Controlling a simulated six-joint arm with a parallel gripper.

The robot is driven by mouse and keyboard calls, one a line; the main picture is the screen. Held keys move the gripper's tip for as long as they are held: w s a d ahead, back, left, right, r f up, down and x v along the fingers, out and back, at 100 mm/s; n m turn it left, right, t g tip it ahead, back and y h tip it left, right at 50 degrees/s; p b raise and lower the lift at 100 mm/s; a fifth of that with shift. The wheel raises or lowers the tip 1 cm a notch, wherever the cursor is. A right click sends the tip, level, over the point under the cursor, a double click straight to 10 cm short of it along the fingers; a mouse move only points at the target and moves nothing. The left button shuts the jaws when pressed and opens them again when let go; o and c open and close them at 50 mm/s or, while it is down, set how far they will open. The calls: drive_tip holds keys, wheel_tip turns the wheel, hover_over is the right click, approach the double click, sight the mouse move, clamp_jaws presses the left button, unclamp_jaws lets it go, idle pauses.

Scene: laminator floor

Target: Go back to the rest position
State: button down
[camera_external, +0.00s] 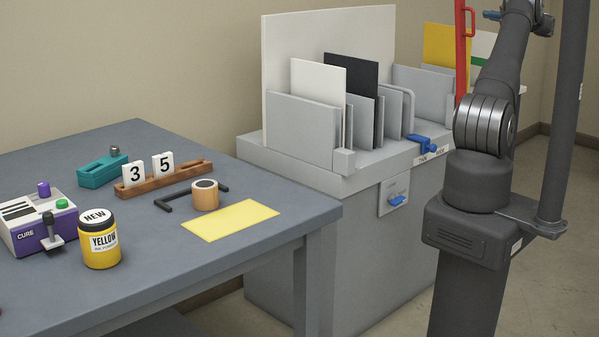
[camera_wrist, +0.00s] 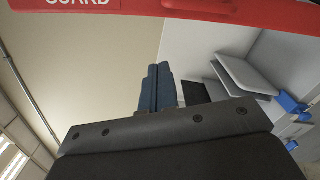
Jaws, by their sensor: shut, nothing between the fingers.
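My gripper (camera_wrist: 158,88) shows in the wrist view, its dark blue fingers together with nothing between them. It points toward the beige wall and the edge of a large pale panel. A red guard (camera_wrist: 215,10) crosses the top of the wrist view, and a red part with a handle (camera_external: 462,45) stands beside my arm in the external view.
A grey cabinet (camera_external: 300,260) holds upright white, black and grey panels and has blue clamps (camera_external: 428,145). The blue-grey table (camera_external: 250,160) carries a yellow jar (camera_external: 101,245), a purple-and-white cure unit (camera_external: 40,225), a number rack (camera_external: 165,180), a tape roll (camera_external: 205,196) and a yellow sheet (camera_external: 230,220).

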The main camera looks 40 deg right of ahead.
drive_tip(key=shift+w+d, duration=2.1)
drive_tip(key=shift+w, duration=1.6)
drive_tip(key=a+f, duration=0.3)
drive_tip(key=a, duration=0.6)
drive_tip(key=shift+a, duration=0.15)
drive_tip(key=shift+f, duration=0.1)
